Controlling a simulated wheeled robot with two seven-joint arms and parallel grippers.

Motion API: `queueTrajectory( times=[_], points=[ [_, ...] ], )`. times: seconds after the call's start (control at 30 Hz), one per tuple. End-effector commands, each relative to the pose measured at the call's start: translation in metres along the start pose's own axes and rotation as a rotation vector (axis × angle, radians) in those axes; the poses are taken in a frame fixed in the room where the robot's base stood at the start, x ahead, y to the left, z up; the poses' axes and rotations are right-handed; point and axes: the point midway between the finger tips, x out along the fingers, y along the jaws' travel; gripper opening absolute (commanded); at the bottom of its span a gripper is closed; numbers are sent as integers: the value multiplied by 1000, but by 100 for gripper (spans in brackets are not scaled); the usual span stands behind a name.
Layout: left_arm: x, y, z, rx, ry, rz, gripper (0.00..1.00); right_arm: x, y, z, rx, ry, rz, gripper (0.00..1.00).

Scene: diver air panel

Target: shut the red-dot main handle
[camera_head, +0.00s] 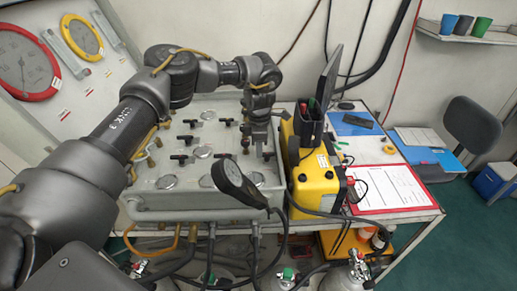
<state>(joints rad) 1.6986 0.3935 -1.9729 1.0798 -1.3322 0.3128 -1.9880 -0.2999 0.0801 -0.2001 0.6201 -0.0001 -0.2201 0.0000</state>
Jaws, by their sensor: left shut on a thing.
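The grey air panel box (150,200) stands on the table, with several black T-shaped handles and round gauges on its top. One black handle (182,158) is at the left middle of the panel, and another (190,122) is farther back. My left arm reaches in from the left, and my left gripper (260,147) points down at the panel's right side. It is shut on a dark handle there, which its fingers mostly hide. I cannot make out a red dot clearly at this size. My right gripper is not in view.
A yellow case (315,180) with a dark screen is close on the right. Red-framed paper (390,188) lies farther right. Gas cylinders and hoses are below.

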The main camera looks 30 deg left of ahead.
Motion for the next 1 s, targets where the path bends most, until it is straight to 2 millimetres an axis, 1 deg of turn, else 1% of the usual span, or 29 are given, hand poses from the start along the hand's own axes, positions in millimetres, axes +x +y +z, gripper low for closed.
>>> queueTrajectory(
  times=[0.3,0.33,0.47,0.8,0.87,0.97,1.0],
  points=[
    [0,0,1,4,-3,-1,0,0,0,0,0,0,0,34],
    [0,0,1,4,-2,-1,16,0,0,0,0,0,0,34],
    [0,0,1,2,-2,-1,33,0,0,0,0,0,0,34],
    [-3,0,0,0,-1,1,34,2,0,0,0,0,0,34],
    [-7,0,0,0,-1,1,34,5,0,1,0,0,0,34],
    [-22,1,0,0,-3,3,34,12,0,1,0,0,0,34],
    [-29,0,1,0,-3,4,34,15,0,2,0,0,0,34]
  ],
)
